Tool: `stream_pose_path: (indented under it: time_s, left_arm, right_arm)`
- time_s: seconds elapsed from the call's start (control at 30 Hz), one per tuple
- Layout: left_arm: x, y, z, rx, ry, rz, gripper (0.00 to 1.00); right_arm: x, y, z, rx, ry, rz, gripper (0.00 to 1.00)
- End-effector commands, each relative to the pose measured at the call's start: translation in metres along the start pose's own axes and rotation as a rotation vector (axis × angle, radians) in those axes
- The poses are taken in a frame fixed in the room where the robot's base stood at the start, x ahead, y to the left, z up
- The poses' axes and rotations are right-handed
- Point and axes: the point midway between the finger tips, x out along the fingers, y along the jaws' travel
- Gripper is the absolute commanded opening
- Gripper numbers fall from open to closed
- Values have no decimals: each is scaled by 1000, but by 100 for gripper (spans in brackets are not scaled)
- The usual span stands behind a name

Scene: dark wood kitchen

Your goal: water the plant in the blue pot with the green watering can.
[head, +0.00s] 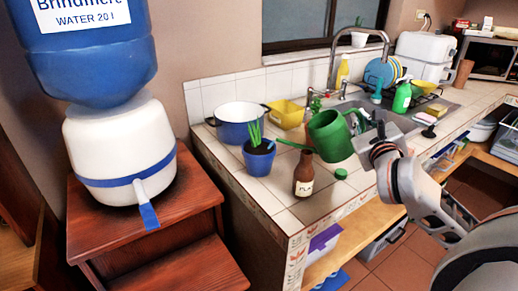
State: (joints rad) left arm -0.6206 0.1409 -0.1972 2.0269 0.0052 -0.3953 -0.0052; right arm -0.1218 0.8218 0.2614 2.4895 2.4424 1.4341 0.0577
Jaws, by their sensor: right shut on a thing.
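The blue pot (258,162) stands on the tiled counter near its left end, with a plant of upright green leaves (256,134) in it. The green watering can (331,138) is in the air to the right of the pot and looks tilted. Its spout points left, with the tip close to the plant at the pot's upper right. I cannot see any water coming out. My right gripper (364,139) is shut on the watering can at its right side; the can's handle is partly hidden. My left gripper is not in view.
A brown bottle (303,174) stands below the can, with a green cap (341,174) beside it. A blue-and-white cooking pot (239,128) and a yellow basket (285,114) stand behind the plant. The water dispenser (120,150) is at the left. The sink tap (359,33) rises behind.

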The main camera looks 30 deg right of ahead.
Motion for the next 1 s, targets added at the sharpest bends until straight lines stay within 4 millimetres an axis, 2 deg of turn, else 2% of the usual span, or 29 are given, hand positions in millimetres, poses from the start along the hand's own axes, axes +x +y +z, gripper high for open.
stream_pose_path:
  time_s: [0.17,0.23,0.3,0.4,0.43,0.53,1.0]
  left_arm:
    - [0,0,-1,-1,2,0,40]
    - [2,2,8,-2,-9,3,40]
    - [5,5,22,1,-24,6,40]
    - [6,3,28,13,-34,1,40]
    - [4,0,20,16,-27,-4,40]
    - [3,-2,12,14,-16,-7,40]
    - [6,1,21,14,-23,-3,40]
  right_arm:
    - [0,-1,1,-1,-3,-2,0]
    - [0,-1,-12,23,5,-2,0]
    - [0,2,-38,90,15,0,0]
    - [0,-3,-62,199,15,-2,0]
    - [-1,-11,-60,247,8,-6,0]
    - [-1,-21,-68,369,0,-6,0]
    - [0,-16,-91,502,-2,-2,0]
